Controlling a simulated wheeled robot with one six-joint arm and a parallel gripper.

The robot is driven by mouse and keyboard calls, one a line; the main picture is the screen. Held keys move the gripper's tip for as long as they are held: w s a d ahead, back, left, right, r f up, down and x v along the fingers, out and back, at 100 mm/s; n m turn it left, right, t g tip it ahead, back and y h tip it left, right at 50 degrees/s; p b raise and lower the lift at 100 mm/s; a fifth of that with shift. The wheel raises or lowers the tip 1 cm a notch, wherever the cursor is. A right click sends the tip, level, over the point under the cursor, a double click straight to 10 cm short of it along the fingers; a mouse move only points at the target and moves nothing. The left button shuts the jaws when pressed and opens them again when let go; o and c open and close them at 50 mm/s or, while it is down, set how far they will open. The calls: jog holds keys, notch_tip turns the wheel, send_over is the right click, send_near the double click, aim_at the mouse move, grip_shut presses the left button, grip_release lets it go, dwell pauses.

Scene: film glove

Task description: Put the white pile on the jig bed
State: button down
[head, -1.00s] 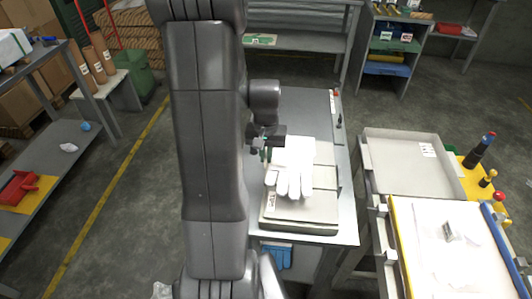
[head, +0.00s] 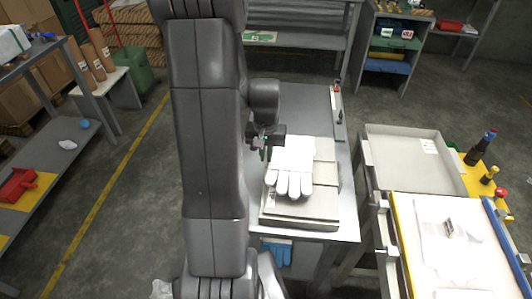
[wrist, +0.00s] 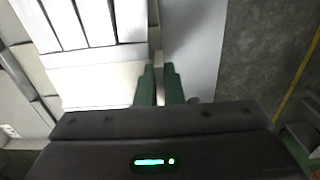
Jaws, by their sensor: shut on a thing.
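The white pile (head: 292,165) looks like flat white gloves, fingers toward the near side. In the head view it lies over, or just above, a pale grey slab on the grey bench; I cannot tell whether it touches. My gripper (head: 268,141) is at its left edge, beside the cuff end. In the wrist view my gripper's green fingers (wrist: 159,85) are close together on a thin pale edge, with white glove material (wrist: 105,82) to their left.
The grey bench top (head: 300,100) is clear beyond the slab. A grey tray (head: 410,190) and a yellow-edged board (head: 425,275) with clear film stand to the right. Blue gloves (head: 277,254) hang at the bench's front. A shelf (head: 75,165) stands at left.

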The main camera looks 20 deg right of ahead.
jog(key=shift+f+b, duration=1.1)
jog(key=shift+f, duration=0.45)
jog(key=c, duration=1.5)
grip_release()
notch_tip(320, 180, up, 14)
jog(key=shift+f+p, duration=0.1)
jog(key=shift+p, duration=0.2)
